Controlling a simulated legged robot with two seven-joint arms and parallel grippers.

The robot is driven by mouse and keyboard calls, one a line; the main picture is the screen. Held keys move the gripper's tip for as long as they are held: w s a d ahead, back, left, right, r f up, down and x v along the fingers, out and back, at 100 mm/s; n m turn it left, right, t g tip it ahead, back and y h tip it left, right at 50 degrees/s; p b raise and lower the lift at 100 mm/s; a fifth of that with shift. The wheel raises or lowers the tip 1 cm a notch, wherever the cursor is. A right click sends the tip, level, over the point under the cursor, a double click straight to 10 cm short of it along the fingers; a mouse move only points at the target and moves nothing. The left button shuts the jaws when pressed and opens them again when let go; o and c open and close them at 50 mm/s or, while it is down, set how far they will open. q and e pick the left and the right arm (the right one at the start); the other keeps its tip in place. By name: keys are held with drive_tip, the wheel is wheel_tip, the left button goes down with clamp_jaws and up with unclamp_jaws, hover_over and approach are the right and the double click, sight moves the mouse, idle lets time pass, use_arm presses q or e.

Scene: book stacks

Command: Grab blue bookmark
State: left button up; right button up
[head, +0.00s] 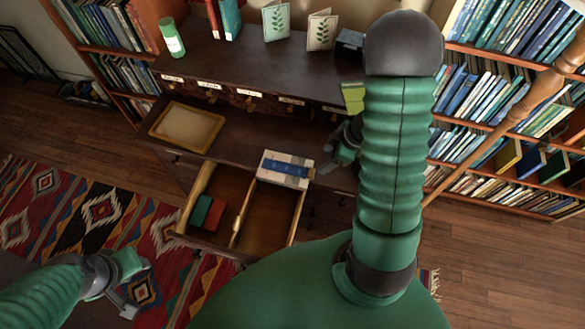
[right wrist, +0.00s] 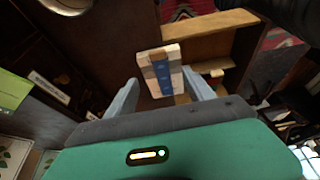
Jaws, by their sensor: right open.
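A blue strip (head: 284,168), which looks like the blue bookmark, lies across a pale patterned block (head: 271,158) at the back of the open drawer's right side. In the right wrist view the blue strip (right wrist: 161,75) and the block show ahead, between my fingers in the picture. My right gripper (head: 343,155) is open and empty, to the right of the block and apart from it; it also shows in the right wrist view (right wrist: 164,92). My left gripper (head: 136,285) is open and empty over the rug at lower left.
The open drawer (head: 237,228) has a divider; its left compartment holds a green and a red piece (head: 208,213). A framed tray (head: 187,127) lies on the desk. A green object (head: 353,97) stands near my right arm. Bookshelves flank the desk.

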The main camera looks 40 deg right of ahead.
drive_tip(key=b, duration=0.1)
approach(310, 172)
drive_tip(key=f, duration=0.2)
drive_tip(key=w+f+b, duration=0.1)
drive_tip(key=f, duration=0.2)
drive_tip(key=shift+w+d+b, duration=0.15)
drive_tip(key=shift+w+b, duration=0.2)
drive_tip(key=shift+b, duration=0.05)
drive_tip(key=f, duration=0.1)
drive_tip(key=a+b, duration=0.1)
drive_tip(key=f, duration=0.1)
drive_tip(key=shift+w+a+f+b, duration=0.25)
drive_tip(key=shift+a+f+b, duration=0.05)
drive_tip(key=shift+f+b, duration=0.05)
drive_tip(key=shift+w+a+r, duration=0.15)
drive_tip(key=shift+a, duration=0.35)
drive_tip(key=shift+c, duration=1.8)
drive_tip(key=shift+d, duration=0.55)
drive_tip(key=c, duration=0.7)
drive_tip(key=shift+c, duration=1.3)
drive_tip(key=shift+a, duration=0.3)
clamp_jaws()
use_arm(q)
drive_tip(key=x, duration=0.5)
drive_tip(key=shift+s+d+f, duration=0.15)
drive_tip(key=shift+s, duration=0.05)
